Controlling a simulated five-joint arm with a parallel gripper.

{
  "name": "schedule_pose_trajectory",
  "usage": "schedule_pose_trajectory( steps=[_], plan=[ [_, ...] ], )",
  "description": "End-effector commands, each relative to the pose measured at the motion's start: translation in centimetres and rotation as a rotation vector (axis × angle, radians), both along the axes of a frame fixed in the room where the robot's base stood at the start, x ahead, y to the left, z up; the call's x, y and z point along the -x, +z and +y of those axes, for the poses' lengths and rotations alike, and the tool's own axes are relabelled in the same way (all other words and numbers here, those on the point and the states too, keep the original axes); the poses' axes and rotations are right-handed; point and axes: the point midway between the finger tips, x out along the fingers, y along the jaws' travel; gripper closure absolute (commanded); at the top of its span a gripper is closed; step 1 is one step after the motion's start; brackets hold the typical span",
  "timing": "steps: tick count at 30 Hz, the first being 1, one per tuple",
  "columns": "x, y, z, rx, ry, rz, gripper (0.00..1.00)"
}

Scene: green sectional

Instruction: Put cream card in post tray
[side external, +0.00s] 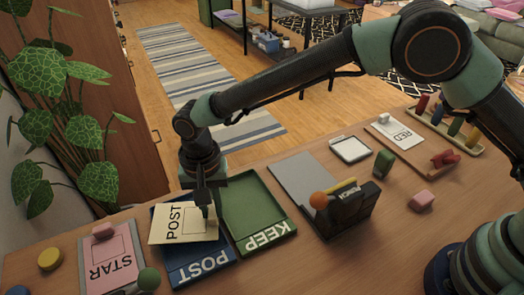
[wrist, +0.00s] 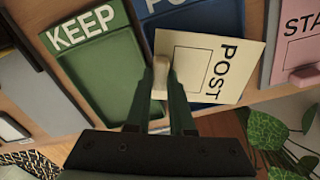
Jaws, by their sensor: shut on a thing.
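The cream card (side external: 182,224), marked POST, is over the blue post tray (side external: 205,268) in the side view. My gripper (side external: 206,212) points down and is shut on the card's pale grip block, at the card's edge. In the wrist view the block sits between the fingertips (wrist: 161,78), and the card (wrist: 222,60) extends to the right of them. The blue tray (wrist: 165,12) shows behind and beside the card there. The card covers much of the tray floor and reaches its left edge in the side view. I cannot tell whether it touches the tray.
The green KEEP tray (side external: 258,205) stands empty right beside the post tray. A pink STAR card (side external: 112,262) lies on the other side.

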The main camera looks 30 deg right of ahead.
Motion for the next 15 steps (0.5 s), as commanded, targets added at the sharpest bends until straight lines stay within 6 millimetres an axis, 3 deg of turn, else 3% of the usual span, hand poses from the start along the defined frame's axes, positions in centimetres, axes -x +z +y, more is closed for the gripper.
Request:
schedule_pose_trajectory(
  steps=[15],
  plan=[
    [-0.02,-0.94,0.01,-0.001,0.0,0.0,1.0]
  ],
)
